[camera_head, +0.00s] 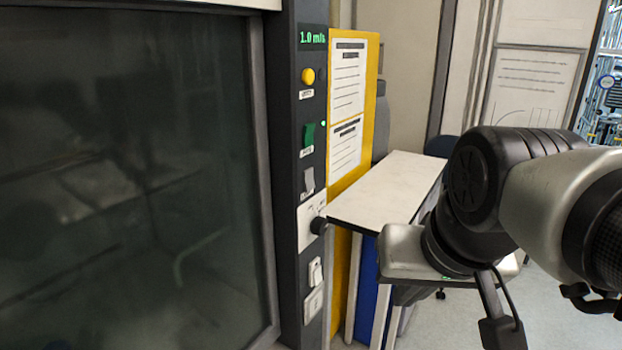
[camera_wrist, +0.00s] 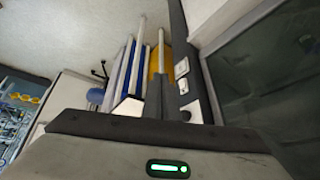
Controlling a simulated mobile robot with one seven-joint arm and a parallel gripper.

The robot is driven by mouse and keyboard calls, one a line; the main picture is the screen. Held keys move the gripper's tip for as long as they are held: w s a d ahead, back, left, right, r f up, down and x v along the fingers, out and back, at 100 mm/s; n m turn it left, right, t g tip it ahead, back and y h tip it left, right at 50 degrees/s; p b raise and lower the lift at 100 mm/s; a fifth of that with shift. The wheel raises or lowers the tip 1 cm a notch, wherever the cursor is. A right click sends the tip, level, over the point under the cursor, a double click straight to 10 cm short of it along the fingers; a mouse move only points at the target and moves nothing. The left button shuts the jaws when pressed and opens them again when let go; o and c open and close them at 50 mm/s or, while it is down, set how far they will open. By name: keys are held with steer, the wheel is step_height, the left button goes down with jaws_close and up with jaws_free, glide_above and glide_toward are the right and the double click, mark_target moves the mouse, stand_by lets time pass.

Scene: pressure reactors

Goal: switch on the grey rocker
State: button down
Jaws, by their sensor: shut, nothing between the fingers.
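The grey rocker (camera_head: 308,180) is on the dark vertical control strip (camera_head: 285,190), below a green rocker (camera_head: 308,135) and above a black knob (camera_head: 318,226). Its on or off position is hard to tell. In the wrist view it is not visible. My gripper (camera_head: 404,296) is right of the strip and lower than the rocker, apart from it, with its fingers pointing down. In the wrist view, which looks upside down, its dark fingers (camera_wrist: 159,80) are shut and empty, with the knob (camera_wrist: 187,115) to their right.
A large dark glass window (camera_head: 130,180) fills the left. A yellow button (camera_head: 308,76) and a display (camera_head: 313,38) are above the rockers; a white switch (camera_head: 315,271) and a socket (camera_head: 313,305) are below. A white-topped table (camera_head: 385,185) stands close behind my gripper.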

mark_target(309, 180)
steer(key=w+a+r+m+y+b, duration=0.1)
steer(key=w+a+r+m, duration=0.1)
steer(key=w+r, duration=0.5)
steer(key=w+a+r+m, duration=0.2)
steer(key=w+a+r, duration=0.1)
steer(key=w+r, duration=0.5)
steer(key=shift+a+m+t+y+b, duration=0.4)
steer(key=w+a+f, duration=0.1)
steer(key=w+f, duration=0.1)
steer(key=w+a+f, duration=0.2)
steer(key=w+f, duration=0.1)
steer(key=w+a+f, duration=0.2)
steer(key=f, duration=0.1)
steer(key=shift+w+f, duration=0.25)
steer(key=shift+w, duration=0.1)
steer(key=shift+w+a+f, duration=0.1)
steer(key=shift+a, duration=0.1)
